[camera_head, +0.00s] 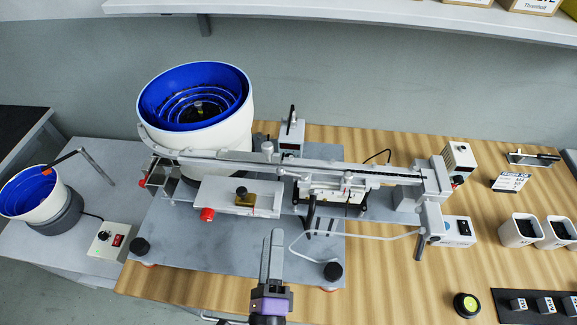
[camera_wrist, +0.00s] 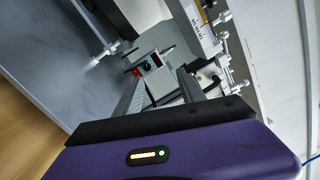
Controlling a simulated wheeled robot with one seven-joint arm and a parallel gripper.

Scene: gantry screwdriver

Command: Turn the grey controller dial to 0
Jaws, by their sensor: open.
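A pale controller box with a round dial (camera_head: 102,236) and a red switch sits on the grey side table at the left in the head view. A small grey box (camera_head: 291,136) with a dark front stands behind the machine; its details are too small to tell. In the wrist view, a box with a dark round dial (camera_wrist: 150,66) and a red switch shows beyond my fingertips; I cannot tell which head-view box this is. My gripper (camera_head: 276,236) is in front of the machine, apart from these boxes. Its fingers are open and empty in the wrist view (camera_wrist: 160,90).
The gantry rail (camera_head: 350,172) spans the machine. A large blue-lined bowl (camera_head: 232,130) stands at its left, and a smaller bowl (camera_head: 35,205) beyond the side table's controller. A white box with a black switch (camera_head: 458,231) is at right. Bare wood (camera_head: 395,285) lies front right.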

